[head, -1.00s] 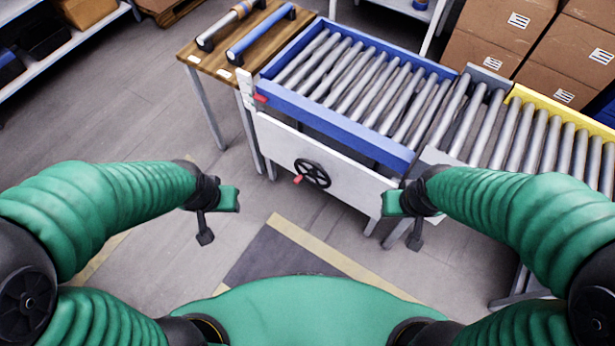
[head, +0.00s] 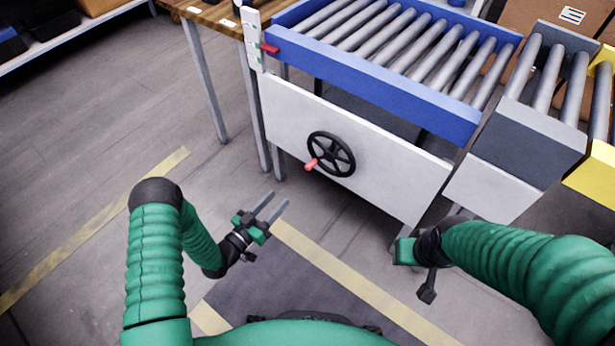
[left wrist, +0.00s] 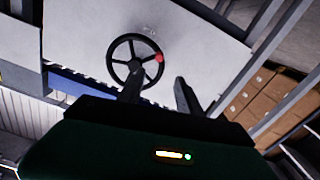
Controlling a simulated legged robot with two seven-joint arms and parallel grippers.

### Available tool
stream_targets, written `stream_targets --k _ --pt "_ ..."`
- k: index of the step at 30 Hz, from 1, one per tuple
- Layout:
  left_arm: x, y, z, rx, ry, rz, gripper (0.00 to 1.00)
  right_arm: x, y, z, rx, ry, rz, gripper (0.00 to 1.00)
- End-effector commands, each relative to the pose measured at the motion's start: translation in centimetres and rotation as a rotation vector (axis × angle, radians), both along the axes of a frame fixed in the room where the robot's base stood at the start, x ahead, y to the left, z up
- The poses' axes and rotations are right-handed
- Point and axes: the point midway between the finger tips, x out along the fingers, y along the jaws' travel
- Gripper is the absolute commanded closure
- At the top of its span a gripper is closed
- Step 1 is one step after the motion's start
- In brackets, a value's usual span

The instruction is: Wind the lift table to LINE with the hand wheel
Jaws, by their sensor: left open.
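The black hand wheel (head: 331,154) with a red handle (head: 311,164) is mounted on the white side panel of the lift table (head: 365,85). The table has a blue frame and grey rollers. A red pointer (head: 270,48) stands against a white marked post (head: 253,35) at its left corner. My left gripper (head: 276,205) is open and empty, below and left of the wheel, apart from it. The wheel (left wrist: 135,60) and its handle (left wrist: 159,58) show ahead of the fingers in the left wrist view. My right gripper (head: 427,292) is low at the right; its fingers are not clear.
A dark grey roller section (head: 527,145) and a yellow-framed conveyor (head: 592,170) stand right of the lift table. A wooden workbench (head: 205,12) stands behind left. A dark floor mat with yellow tape (head: 340,282) lies in front. The floor at left is clear.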

Motion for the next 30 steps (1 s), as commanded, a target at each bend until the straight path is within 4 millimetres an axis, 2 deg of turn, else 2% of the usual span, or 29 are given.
stream_targets --k 18,24,30 --pt "12.2 -7.7 -0.2 0.003 -0.001 0.000 0.58 0.0 0.0 -6.1 0.000 0.000 0.000 0.64" --pt "13.7 -8.6 0.1 0.003 0.002 0.000 0.58 0.0 0.0 -6.5 0.000 0.000 0.000 0.64" --pt "13.8 -8.6 0.2 0.002 0.003 0.000 0.58 0.0 0.0 -6.4 0.000 0.000 0.000 0.64"
